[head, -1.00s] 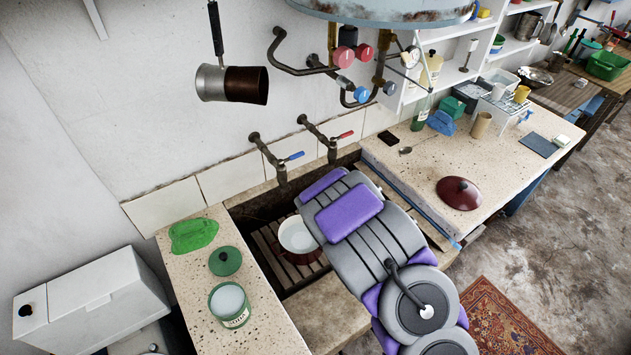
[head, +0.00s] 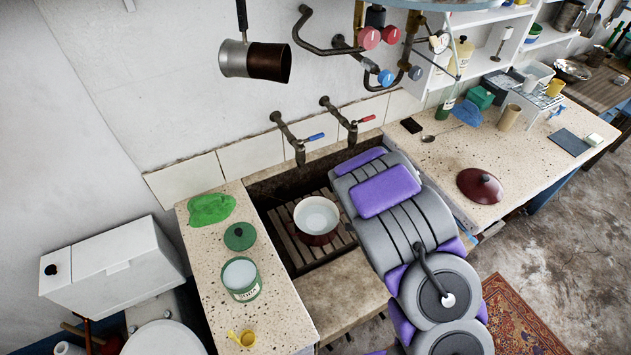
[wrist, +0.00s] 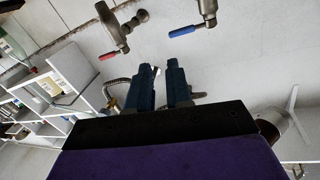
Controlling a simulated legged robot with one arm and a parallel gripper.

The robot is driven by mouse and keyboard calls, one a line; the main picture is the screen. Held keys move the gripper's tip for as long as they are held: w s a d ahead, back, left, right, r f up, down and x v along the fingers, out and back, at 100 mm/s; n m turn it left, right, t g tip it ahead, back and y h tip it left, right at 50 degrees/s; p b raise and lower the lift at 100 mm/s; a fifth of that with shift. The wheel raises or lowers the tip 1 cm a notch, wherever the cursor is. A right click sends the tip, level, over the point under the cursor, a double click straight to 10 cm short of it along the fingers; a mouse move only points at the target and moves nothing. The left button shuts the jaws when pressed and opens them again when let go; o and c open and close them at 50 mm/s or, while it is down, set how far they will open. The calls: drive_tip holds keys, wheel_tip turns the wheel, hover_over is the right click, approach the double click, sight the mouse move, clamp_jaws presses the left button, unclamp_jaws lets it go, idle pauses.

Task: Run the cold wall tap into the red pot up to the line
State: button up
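The red pot (head: 316,236) stands upright on wooden slats in the sink. Its inside looks pale; I cannot make out a line or a water level. The blue-lever wall tap (head: 290,137) is above and slightly left of the pot, and no stream shows from it. Its blue lever (head: 315,137) points right; it also shows in the wrist view (wrist: 182,31). A red-lever tap (head: 345,124) is to its right. My gripper (wrist: 161,78) shows in the wrist view with its two dark-blue fingers apart and nothing between them, away from both taps. My arm hides it in the head view.
A dark red lid (head: 480,186) lies on the right counter. A green-lidded-style tin (head: 241,279), green lid (head: 240,236) and green cloth (head: 211,209) sit on the left ledge.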

drive_tip(key=shift+o, duration=0.7)
drive_tip(key=m, duration=0.1)
drive_tip(key=f+m, duration=0.1)
drive_tip(key=m, duration=0.1)
drive_tip(key=shift+w+d+b, duration=0.1)
drive_tip(key=shift+w+b, duration=0.1)
drive_tip(key=shift+b, duration=0.2)
drive_tip(key=shift+o, duration=0.7)
drive_tip(key=m, duration=0.2)
drive_tip(key=shift+w+f+m+y+b, duration=0.1)
drive_tip(key=shift+f+m+y+b, duration=0.2)
drive_tip(key=shift+m+b, duration=0.1)
drive_tip(key=shift+o, duration=0.2)
drive_tip(key=m, duration=0.2)
drive_tip(key=shift+a+m+g+b, duration=0.3)
drive_tip(key=shift+m+b, duration=0.1)
drive_tip(key=m+y+b, duration=0.3)
drive_tip(key=m+b, duration=0.1)
drive_tip(key=m, duration=0.1)
approach(316, 135)
drive_tip(key=shift+g, duration=0.3)
drive_tip(key=x, duration=1)
drive_tip(key=shift+d+f, duration=0.15)
drive_tip(key=shift+d, duration=0.05)
drive_tip(key=shift+c, duration=0.4)
clamp_jaws()
drive_tip(key=shift+p, duration=0.3)
